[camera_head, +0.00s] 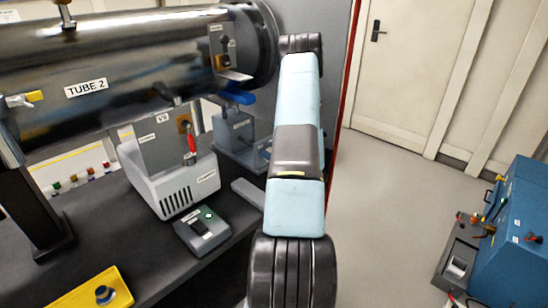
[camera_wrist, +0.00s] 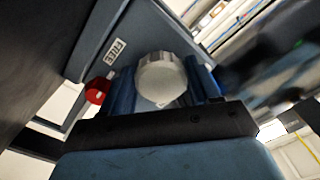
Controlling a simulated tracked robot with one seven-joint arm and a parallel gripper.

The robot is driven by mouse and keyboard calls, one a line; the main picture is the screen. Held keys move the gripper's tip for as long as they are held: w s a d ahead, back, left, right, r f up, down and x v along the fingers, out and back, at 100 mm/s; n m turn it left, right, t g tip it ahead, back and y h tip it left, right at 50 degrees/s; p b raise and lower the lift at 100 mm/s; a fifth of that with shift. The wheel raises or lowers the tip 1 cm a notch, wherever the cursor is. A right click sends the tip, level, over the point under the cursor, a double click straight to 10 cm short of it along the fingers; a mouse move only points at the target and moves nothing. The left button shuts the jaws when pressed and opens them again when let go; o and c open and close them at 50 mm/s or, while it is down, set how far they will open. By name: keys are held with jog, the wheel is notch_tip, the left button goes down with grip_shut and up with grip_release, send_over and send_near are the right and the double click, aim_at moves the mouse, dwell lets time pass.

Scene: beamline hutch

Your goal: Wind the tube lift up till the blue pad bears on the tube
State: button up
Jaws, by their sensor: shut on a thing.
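The large dark tube (camera_head: 140,62) marked TUBE 2 runs across the upper left of the head view. The blue pad (camera_head: 238,96) shows under its right end, by the flange; I cannot tell whether the pad touches the tube. The grey lift stand (camera_head: 232,137) is below the pad, partly hidden by my arm. In the wrist view my gripper (camera_wrist: 164,84) has its two blue fingers shut on a pale grey faceted knob (camera_wrist: 160,76). My gripper is hidden behind my arm in the head view. A red knob (camera_wrist: 97,91) sits left of the fingers, by a label reading FREE (camera_wrist: 115,51).
A light grey pump unit (camera_head: 180,187) with a red-handled valve (camera_head: 191,143) stands on the dark bench. A small grey switch box (camera_head: 202,232) and a yellow box (camera_head: 98,292) are nearer. A blue machine (camera_head: 515,235) stands at right; the floor between is clear.

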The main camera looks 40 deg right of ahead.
jog(key=shift+a+f+n, duration=0.1)
jog(key=shift+f+n, duration=0.05)
jog(key=shift+n, duration=0.45)
jog(key=o, duration=1)
jog(key=s, duration=0.4)
jog(key=s+d, duration=0.1)
jog(key=s, duration=0.8)
jog(key=shift+s+d, duration=0.2)
jog(key=shift+s, duration=0.1)
